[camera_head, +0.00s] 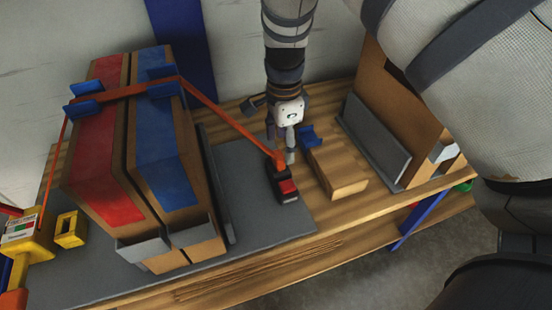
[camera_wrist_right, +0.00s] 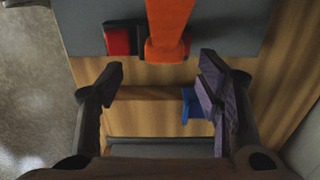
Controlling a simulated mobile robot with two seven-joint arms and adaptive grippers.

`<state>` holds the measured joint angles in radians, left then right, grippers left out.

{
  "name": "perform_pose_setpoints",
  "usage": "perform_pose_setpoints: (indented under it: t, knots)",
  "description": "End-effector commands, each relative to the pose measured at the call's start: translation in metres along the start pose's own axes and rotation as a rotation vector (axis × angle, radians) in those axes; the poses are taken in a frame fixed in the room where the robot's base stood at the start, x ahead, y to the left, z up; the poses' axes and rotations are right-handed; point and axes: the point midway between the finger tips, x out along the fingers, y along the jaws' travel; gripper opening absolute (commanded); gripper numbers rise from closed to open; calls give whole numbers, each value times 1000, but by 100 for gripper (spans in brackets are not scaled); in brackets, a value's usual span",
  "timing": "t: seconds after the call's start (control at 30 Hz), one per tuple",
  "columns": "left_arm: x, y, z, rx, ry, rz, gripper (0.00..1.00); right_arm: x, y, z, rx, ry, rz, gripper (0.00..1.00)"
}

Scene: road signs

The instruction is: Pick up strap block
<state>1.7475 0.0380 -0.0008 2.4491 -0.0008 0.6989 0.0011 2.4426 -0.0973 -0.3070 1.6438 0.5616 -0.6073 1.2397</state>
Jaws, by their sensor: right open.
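My right gripper (camera_head: 281,148) is open, pointing down over the table just right of the strapped boxes. In the wrist view its fingers (camera_wrist_right: 162,75) stand apart, with nothing held between them. An orange strap (camera_head: 228,118) runs over the boxes and down to a black and red block (camera_head: 287,188) on the grey mat, just below the gripper. In the wrist view the strap (camera_wrist_right: 168,20) covers part of this block (camera_wrist_right: 117,40). A wooden block (camera_head: 338,165) lies to the right, with a blue corner piece (camera_head: 309,137) at its far end. I cannot tell which block is the strap block.
Two tall boxes, topped red (camera_head: 107,160) and blue (camera_head: 165,150), stand on the grey mat (camera_head: 265,220). A yellow device (camera_head: 25,238) and small yellow piece (camera_head: 70,230) are at left. A grey panel (camera_head: 372,140) stands at right.

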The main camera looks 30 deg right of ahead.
Motion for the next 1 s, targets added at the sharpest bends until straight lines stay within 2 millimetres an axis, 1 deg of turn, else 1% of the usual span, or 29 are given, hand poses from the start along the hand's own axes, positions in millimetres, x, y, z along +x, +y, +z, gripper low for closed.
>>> perform_pose_setpoints:
  t: [0.2,0.27,0.37,0.53,0.57,0.6,0.67,0.7,0.77,0.8,1.0]
  knots:
    - [5,0,2,0,-12,-1,0,40,-3,8,-1,0,4,60]
    - [6,0,2,1,-14,-1,0,48,-4,8,0,0,2,60]
    - [6,0,3,1,-15,-1,0,54,-4,8,-1,0,-1,60]
    - [6,0,2,1,-13,-1,0,53,-5,8,-1,-1,-3,60]
    - [6,0,2,1,-14,-1,0,53,-4,8,-1,-1,-3,55]
    - [6,0,2,1,-14,-1,0,53,-4,8,-1,-1,-2,46]
    - [6,0,2,1,-14,-1,0,53,-4,8,-1,-1,-2,33]
    - [6,0,2,1,-14,-1,0,53,-4,8,-1,-1,-2,24]
    - [6,0,2,1,-14,-1,0,53,-4,8,-1,-1,-2,10]
    - [6,0,2,1,-14,-1,0,53,-4,8,-1,-1,-2,8]
    - [6,0,2,1,-14,-1,0,53,-4,8,-1,-1,-2,8]
